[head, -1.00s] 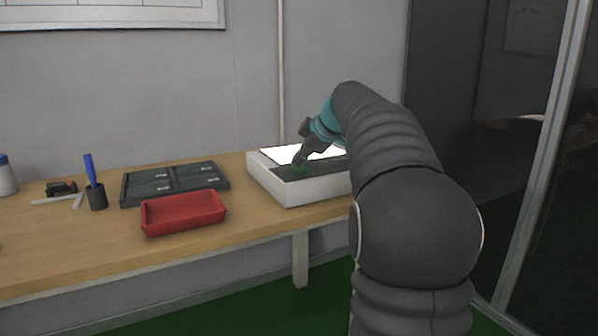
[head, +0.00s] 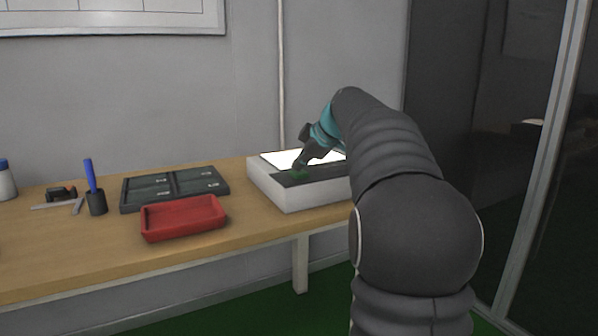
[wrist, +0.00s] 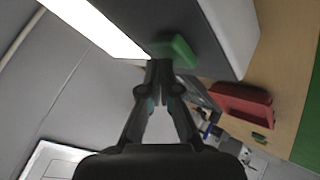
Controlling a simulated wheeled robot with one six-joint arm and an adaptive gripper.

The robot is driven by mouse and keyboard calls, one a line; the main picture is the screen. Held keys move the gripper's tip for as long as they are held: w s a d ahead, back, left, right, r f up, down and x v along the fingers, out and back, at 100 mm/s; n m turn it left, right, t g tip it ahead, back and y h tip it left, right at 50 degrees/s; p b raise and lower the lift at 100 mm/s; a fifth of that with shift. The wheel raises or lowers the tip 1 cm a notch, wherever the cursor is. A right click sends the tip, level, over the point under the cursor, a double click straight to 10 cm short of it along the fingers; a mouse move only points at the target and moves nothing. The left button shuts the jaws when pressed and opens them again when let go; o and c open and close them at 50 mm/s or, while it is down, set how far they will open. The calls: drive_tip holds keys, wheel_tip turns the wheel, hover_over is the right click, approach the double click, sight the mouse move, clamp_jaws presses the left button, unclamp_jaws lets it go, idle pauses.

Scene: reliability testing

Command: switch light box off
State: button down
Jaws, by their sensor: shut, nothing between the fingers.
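The light box (head: 292,196) is a white box at the right end of the table, with a bright lit panel (head: 281,157) and a dark grey strip along its front top. The lit panel also shows in the wrist view (wrist: 100,28). A green switch (wrist: 178,50) sits on the dark strip; in the head view the switch (head: 298,176) is a small green patch below my fingertips. My gripper (wrist: 159,66) is shut and empty, its fingertips right beside the green switch in the wrist view. I cannot tell whether they touch it.
A red tray (head: 184,231) stands left of the light box, with a dark compartment case (head: 150,203) behind it. Bare table lies in front.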

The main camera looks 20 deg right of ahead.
drive_tip(key=shift+f, duration=0.1)
idle(0.3)
drive_tip(key=shift+f+b, duration=0.4)
drive_tip(key=shift+b, duration=0.15)
drive_tip(key=shift+r, duration=0.45)
drive_tip(key=shift+r+p, duration=2.5)
drive_tip(key=shift+r, duration=0.5)
